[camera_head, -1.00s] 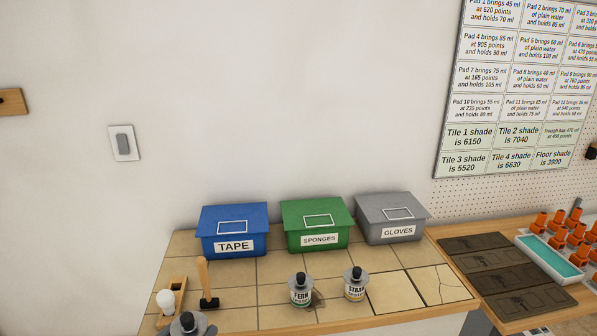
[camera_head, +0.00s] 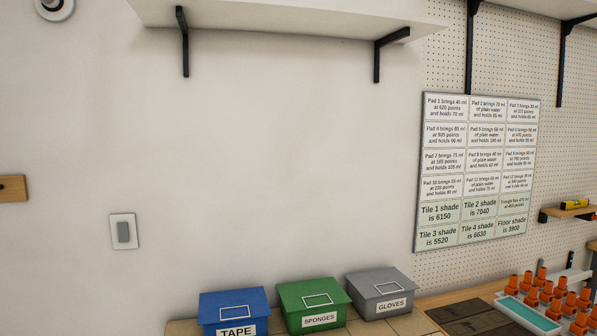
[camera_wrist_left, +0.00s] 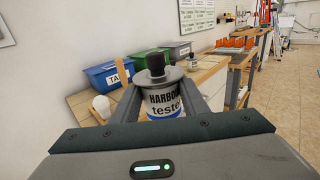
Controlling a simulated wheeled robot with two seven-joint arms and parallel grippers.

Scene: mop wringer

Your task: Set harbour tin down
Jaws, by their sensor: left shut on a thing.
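The harbour tin (camera_wrist_left: 163,101) is a white can with a dark lid and a black knob, lettered "HARBOUR tester". It shows upright in the left wrist view, between the two fingers of my left gripper (camera_wrist_left: 165,108), which is shut on it. Its lower part is hidden by the gripper body. The tiled counter (camera_wrist_left: 78,103) lies beyond the tin in that view; I cannot tell the gap between them. In the head view neither gripper shows, and only the back strip of the counter (camera_head: 182,328) is visible.
Blue TAPE (camera_head: 234,312), green SPONGES (camera_head: 314,304) and grey GLOVES (camera_head: 381,292) bins stand along the wall. A white bulb-like knob (camera_wrist_left: 101,106) is at the counter's left. Orange pegs (camera_head: 545,295) stand at right. A shelf (camera_head: 290,18) hangs above.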

